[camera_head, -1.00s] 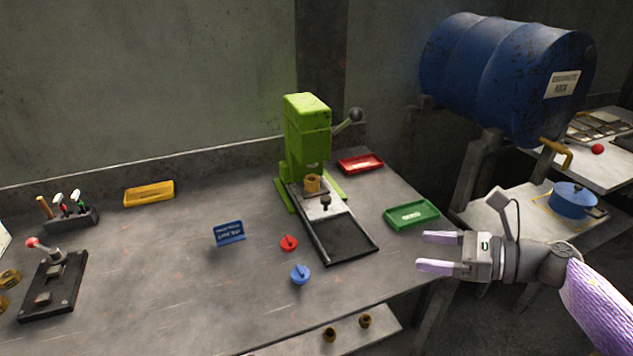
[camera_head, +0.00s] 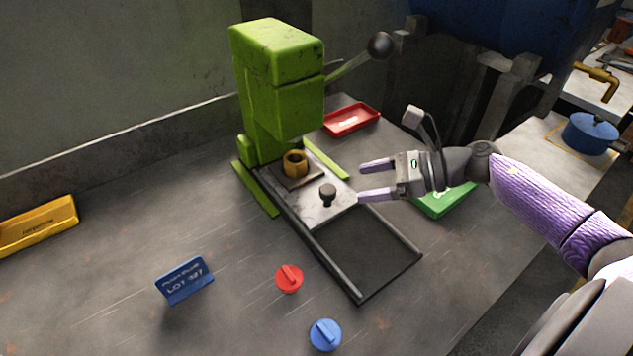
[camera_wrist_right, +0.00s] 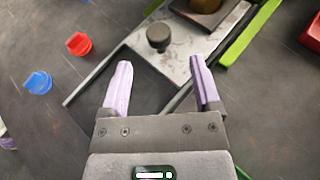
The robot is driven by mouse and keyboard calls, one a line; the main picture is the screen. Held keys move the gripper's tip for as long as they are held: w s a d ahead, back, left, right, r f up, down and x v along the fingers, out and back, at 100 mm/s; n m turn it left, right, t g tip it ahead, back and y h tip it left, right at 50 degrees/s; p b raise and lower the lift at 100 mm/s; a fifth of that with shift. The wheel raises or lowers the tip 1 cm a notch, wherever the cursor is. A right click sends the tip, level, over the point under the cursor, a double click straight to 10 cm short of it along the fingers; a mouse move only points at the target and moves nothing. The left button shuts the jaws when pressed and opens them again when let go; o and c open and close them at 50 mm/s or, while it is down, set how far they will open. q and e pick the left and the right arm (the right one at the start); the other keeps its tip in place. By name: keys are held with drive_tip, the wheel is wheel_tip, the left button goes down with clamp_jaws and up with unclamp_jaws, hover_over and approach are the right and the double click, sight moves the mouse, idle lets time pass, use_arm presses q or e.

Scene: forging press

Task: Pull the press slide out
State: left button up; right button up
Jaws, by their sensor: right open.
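The green press (camera_head: 275,85) stands on the bench with its lever up at the right. The press slide (camera_head: 312,205) is a light metal plate with a dark knob (camera_head: 327,193) near its front end. A brass ring-shaped part (camera_head: 295,163) sits on its rear end, under the press head. The slide lies in a dark rail frame. My right gripper (camera_head: 360,181) is open and empty, to the right of the knob. In the right wrist view the knob (camera_wrist_right: 160,37) lies ahead of the open fingers (camera_wrist_right: 160,80), apart from them. My left gripper is not in view.
A red tray (camera_head: 352,119) lies behind the gripper and a green tray (camera_head: 440,203) lies under my right wrist. A red knob (camera_head: 289,279), a blue knob (camera_head: 325,335) and a blue lot sign (camera_head: 185,281) are on the bench in front. The frame's front part (camera_head: 365,257) is empty.

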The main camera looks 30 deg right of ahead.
sight(331, 189)
drive_tip(key=b+x, duration=0.1)
drive_tip(key=x, duration=0.7)
drive_tip(key=shift+r, duration=0.1)
drive_tip(key=shift+s, duration=0.1)
clamp_jaws()
idle(0.9)
